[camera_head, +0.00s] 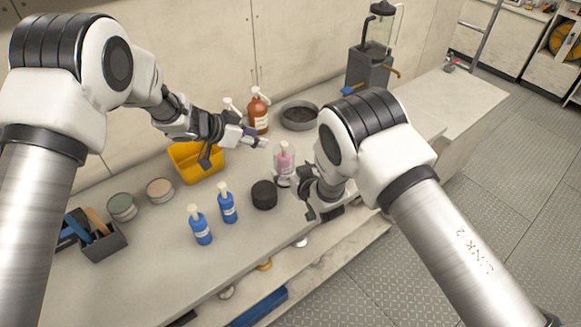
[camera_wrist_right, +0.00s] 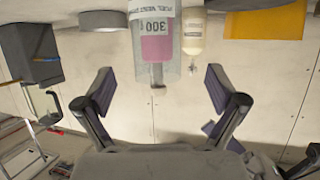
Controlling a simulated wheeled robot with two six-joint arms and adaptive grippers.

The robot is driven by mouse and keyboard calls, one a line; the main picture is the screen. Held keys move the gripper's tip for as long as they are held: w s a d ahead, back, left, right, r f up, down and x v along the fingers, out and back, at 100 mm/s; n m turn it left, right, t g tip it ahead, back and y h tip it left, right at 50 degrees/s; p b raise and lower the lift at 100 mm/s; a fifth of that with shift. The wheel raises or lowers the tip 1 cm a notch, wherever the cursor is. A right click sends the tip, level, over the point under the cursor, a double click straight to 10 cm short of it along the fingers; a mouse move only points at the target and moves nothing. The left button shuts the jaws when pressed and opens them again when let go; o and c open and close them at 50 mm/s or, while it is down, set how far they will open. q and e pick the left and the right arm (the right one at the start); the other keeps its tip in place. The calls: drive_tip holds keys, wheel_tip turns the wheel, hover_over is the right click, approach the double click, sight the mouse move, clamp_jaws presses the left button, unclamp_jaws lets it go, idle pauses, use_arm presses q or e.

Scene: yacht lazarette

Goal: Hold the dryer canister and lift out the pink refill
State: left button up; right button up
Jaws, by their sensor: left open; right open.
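The clear dryer canister (camera_head: 291,171) stands on the bench with the pink refill (camera_head: 284,161) inside it, its pale top sticking up. In the right wrist view, which is upside down, the canister (camera_wrist_right: 173,67) and the pink labelled refill (camera_wrist_right: 156,47) show beyond my fingers. My right gripper (camera_head: 293,183) is open beside the canister, on its near right side. In its wrist view the open fingers (camera_wrist_right: 158,90) are apart with nothing between them. My left gripper (camera_head: 258,138) is open and empty, above and to the left of the canister.
A yellow bin (camera_head: 190,166), a brown bottle (camera_head: 258,115) and a grey pan (camera_head: 299,116) stand behind. Tins and a tool box (camera_head: 104,243) are at left. The bench's right end (camera_head: 455,105) is mostly clear.

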sight(289, 165)
drive_tip(key=x, duration=0.6)
drive_tip(key=shift+w+d+f, duration=0.15)
drive_tip(key=shift+d+f, duration=0.05)
drive_tip(key=shift+w+a+f, duration=0.15)
drive_tip(key=shift+w+a, duration=0.1)
drive_tip(key=shift+w, duration=0.25)
drive_tip(key=c, duration=1.4)
drive_tip(key=shift+c, duration=0.6)
